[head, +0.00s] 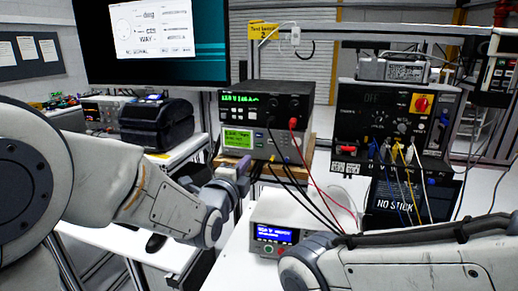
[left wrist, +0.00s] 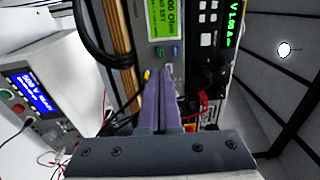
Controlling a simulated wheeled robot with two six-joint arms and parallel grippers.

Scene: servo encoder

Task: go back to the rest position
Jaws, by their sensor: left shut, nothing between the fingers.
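My left gripper (head: 243,167) is in the middle of the head view, in front of the stacked bench instruments. In the left wrist view its two purple fingers (left wrist: 160,100) lie together, shut and empty. They point at the front of the lower instrument with the green display (left wrist: 163,18); I cannot tell whether they touch it. My right arm (head: 410,262) comes in at the lower right of the head view. Its gripper is not in view.
A small instrument with a blue display (head: 274,236) stands on the white bench between my arms. Red and black cables (head: 310,172) hang from the stacked instruments (head: 265,105). A test panel (head: 392,120) with plugged leads stands at the right. A black printer (head: 157,124) is at the left.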

